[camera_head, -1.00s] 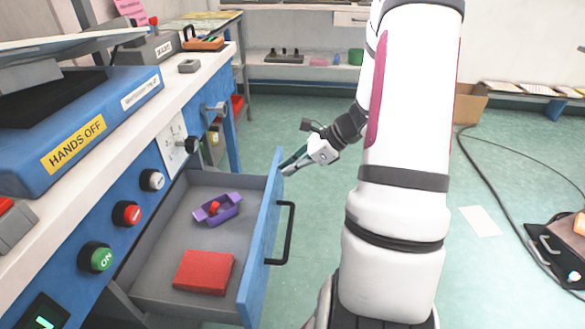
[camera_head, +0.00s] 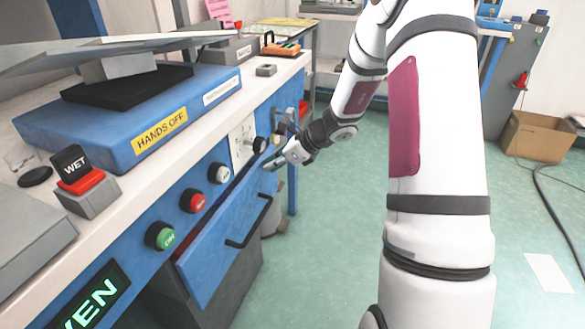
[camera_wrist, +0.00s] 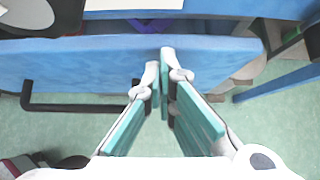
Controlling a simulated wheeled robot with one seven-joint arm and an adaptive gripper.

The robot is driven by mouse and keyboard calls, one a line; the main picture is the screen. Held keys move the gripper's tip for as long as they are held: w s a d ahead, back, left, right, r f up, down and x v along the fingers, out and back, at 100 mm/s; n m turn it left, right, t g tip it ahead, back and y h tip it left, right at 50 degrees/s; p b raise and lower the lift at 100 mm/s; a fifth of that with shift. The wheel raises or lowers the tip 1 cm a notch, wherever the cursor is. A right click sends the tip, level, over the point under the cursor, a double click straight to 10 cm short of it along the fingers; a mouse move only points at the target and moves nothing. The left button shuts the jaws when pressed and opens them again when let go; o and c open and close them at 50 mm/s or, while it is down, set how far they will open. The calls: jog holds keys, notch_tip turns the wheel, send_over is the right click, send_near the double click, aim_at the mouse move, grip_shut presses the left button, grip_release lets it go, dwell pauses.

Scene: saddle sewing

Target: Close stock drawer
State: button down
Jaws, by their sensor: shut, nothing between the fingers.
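The stock drawer (camera_head: 222,248) has a blue front and a black bar handle (camera_head: 250,222). In the head view it is almost shut under the workbench, with a thin dark gap along its top edge. The wrist view shows the blue drawer front (camera_wrist: 90,62) close ahead, the black handle (camera_wrist: 75,106) to the left, and a narrow strip of the inside beyond the front's top edge. My gripper (camera_head: 272,165) is shut and empty at the upper far corner of the drawer front. In the wrist view its fingertips (camera_wrist: 158,62) are at the front; contact is hard to tell.
The workbench (camera_head: 125,200) carries a blue "HANDS OFF" machine (camera_head: 130,115) and a "WET" block (camera_head: 75,165). Green, red and white knobs sit above the drawer, with a black knob (camera_head: 259,144) near my gripper. A cardboard box (camera_head: 535,137) stands far right. Floor on the right is largely clear.

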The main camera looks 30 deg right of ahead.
jog(key=shift+w+a, duration=0.85)
jog(key=shift+w, duration=0.2)
